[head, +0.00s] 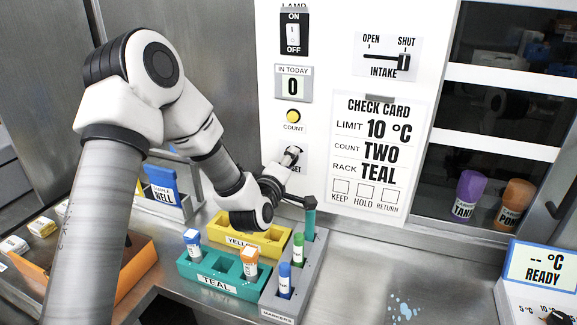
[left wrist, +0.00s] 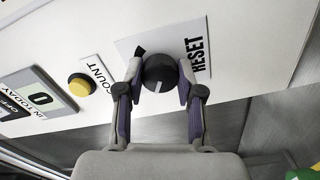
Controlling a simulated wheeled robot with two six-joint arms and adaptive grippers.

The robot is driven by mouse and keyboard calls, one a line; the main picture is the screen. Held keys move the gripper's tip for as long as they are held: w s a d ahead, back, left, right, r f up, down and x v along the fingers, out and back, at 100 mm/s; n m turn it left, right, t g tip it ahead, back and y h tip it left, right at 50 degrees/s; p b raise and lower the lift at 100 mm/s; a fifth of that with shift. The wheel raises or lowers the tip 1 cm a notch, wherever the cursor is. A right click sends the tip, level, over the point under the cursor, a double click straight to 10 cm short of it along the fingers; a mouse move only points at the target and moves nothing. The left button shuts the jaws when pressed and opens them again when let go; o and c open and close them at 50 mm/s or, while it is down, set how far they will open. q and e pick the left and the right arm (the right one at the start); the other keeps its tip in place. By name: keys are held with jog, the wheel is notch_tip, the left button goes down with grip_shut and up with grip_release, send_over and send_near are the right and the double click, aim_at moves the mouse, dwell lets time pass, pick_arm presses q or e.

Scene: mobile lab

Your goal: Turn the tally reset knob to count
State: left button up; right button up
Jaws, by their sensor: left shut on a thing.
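The tally reset knob (left wrist: 159,70) is round and black with a white pointer line, on a white plate on the wall panel. In the left wrist view the word RESET stands to its right, and its pointer line lies toward the lower side of its face. Any other knob label is hidden. My left gripper (left wrist: 158,88) is shut on the knob, one finger on each side. In the head view the gripper (head: 291,158) is at the panel and covers most of the knob. The tally display (head: 293,84) reads 0. My right gripper is not in view.
A yellow COUNT button (head: 293,116) is above the knob. A check card (head: 376,152) hangs to the right. Below my arm stand a teal rack (head: 218,287), a yellow rack (head: 270,237) and a grey marker holder (head: 277,309). The counter at centre right is mostly clear.

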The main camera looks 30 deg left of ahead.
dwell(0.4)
pick_arm(q)
jog(key=o, duration=1.2)
jog(key=shift+w, duration=0.1)
jog(key=shift+c, duration=0.2)
jog(key=v, duration=0.7)
jog(key=shift+s, duration=0.25)
jog(key=shift+d, duration=0.1)
